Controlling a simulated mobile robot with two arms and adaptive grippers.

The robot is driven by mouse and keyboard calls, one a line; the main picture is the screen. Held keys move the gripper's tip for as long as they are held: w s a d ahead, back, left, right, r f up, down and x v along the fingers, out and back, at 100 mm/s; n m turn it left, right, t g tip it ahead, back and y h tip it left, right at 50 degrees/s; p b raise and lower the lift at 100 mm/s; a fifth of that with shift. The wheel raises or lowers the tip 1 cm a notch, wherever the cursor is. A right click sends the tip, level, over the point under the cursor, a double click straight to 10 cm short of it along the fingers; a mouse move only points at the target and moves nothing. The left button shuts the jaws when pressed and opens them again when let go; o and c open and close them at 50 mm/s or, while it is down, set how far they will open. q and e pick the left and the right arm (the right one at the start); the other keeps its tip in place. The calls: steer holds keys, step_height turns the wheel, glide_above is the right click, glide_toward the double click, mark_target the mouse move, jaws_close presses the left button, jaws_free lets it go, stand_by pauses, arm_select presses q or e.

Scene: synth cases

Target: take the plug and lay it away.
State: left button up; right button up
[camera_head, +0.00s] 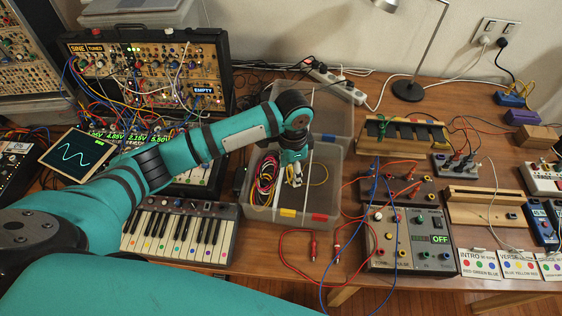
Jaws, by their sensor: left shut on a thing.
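My left gripper (294,182) points down inside the near clear plastic bin (326,214). It is shut on a small plug, mostly hidden by the fingers. A thin yellow cable (318,181) lies beside the fingers; I cannot tell if it belongs to the plug. A coiled bundle of coloured cables (265,180) lies in the bin's left part. Two red plugs (313,246) on red leads lie on the table in front of the bin. My right gripper is not in view.
A second clear bin (335,119) is behind. A power strip (335,81) and lamp base (408,90) are at the back. Loose leads cross the front.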

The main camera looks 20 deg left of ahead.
arm_select(q)
steer(key=m+p, duration=0.1)
steer(key=w+f+m+p, duration=0.1)
steer(key=m+p, duration=0.1)
steer(key=shift+a+m, duration=0.1)
steer(key=shift+m, duration=0.2)
steer(key=shift+f+m+p, duration=0.2)
steer(key=shift+m+p, duration=0.1)
steer(key=shift+p, duration=0.15)
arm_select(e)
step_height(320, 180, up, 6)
arm_select(q)
steer(key=shift+f, duration=0.4)
step_height(320, 180, down, 5)
steer(key=b, duration=0.5)
steer(key=shift+r, duration=0.15)
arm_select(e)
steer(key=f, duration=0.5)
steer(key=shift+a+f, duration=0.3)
arm_select(q)
steer(key=o, duration=0.9)
